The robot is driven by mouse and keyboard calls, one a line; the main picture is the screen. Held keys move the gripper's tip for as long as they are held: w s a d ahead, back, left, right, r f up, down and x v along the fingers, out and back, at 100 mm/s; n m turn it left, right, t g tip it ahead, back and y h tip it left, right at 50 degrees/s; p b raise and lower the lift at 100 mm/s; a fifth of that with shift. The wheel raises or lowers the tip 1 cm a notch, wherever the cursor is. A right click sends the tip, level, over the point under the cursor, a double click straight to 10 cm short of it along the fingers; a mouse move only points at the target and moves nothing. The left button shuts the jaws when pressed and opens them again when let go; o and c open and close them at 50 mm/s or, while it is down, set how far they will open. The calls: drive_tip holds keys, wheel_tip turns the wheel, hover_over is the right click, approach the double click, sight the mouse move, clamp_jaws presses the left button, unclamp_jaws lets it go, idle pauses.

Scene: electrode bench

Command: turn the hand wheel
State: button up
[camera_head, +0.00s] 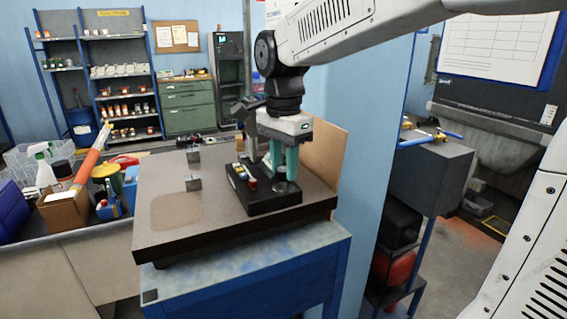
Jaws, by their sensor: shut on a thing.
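A small black bench device (262,203) stands on the dark plate, with an upright dark column (249,132) at its back. My gripper (284,174) points straight down over the right part of the device, its two teal fingers on either side of a small grey part. That part looks like the hand wheel (286,188), a round grey piece low on the device's base. The fingers are shut on it, and they and the gripper body hide much of it. Small red, yellow and white parts sit on the device to the left of the fingers.
The dark plate (165,240) lies on a blue table (250,285). A tan board (325,155) rises close on the right. Boxes and bottles crowd the far left.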

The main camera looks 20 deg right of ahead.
sight(283, 168)
drive_tip(key=o, duration=1)
drive_tip(key=shift+c, duration=0.2)
drive_tip(key=shift+r, duration=3.95)
